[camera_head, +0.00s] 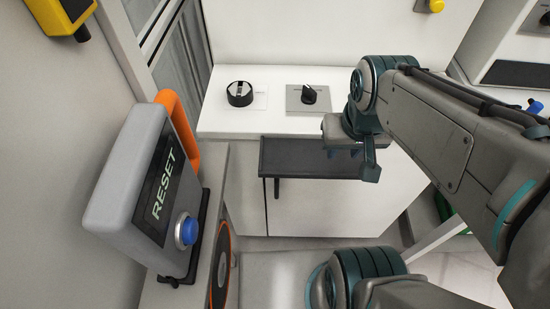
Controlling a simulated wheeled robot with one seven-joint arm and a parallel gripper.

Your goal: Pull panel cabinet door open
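A white cabinet (232,119) stands ahead in the camera_head view, and its front carries a white door panel (325,212) with a vertical seam at its left. A small dark vertical handle (277,190) sits near that seam, under a dark ledge (300,158). The door looks shut. My gripper (364,160) hangs at the right end of the ledge, pointing down, well to the right of the handle. No object shows in it. Its finger spacing is hard to make out, and I cannot tell whether it touches the ledge.
A black round knob (240,93) and a dark rotary switch (309,94) sit on the cabinet top. A grey RESET box (125,170) with a blue button (187,230) and an orange handle (180,130) juts out at the left. My arm fills the right side.

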